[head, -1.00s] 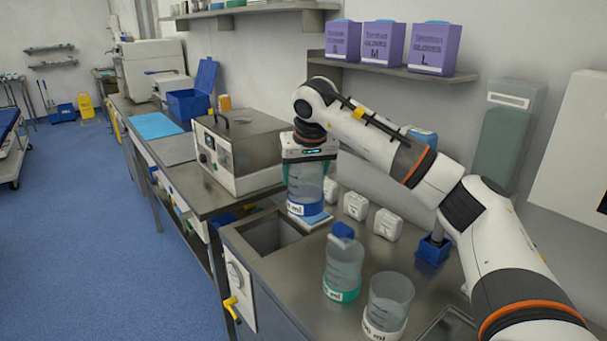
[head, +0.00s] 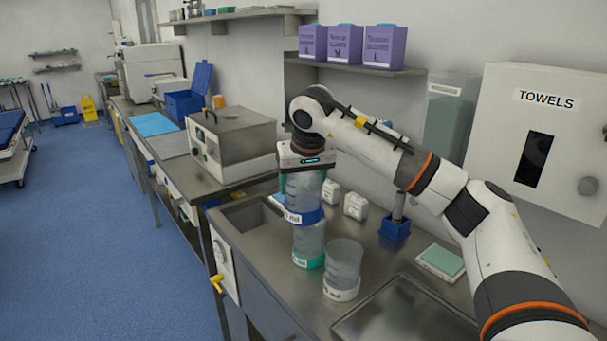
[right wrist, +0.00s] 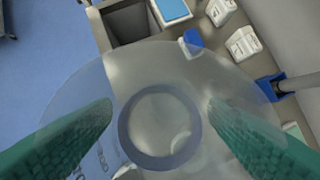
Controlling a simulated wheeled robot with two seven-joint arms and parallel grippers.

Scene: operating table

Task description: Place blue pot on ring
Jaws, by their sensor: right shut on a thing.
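The blue pot (head: 303,195) is a clear vessel with a blue band and a white label at its lower end. My right gripper (head: 304,172) is shut on its upper part and holds it upright. In the right wrist view the green fingers (right wrist: 160,112) flank the clear pot (right wrist: 235,95). In the head view the blue pot overlaps the top of a clear pot with a green base (head: 308,258); I cannot tell whether they touch. I cannot pick out a separate ring with certainty. My left gripper is not in view.
A clear pot with a white base (head: 343,270) stands close on the right. A blue block with a post (head: 395,227), white bottles (head: 355,206) and a green-topped scale (head: 441,261) stand behind. A sink (head: 252,216) lies left, a metal tray (head: 400,312) in front.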

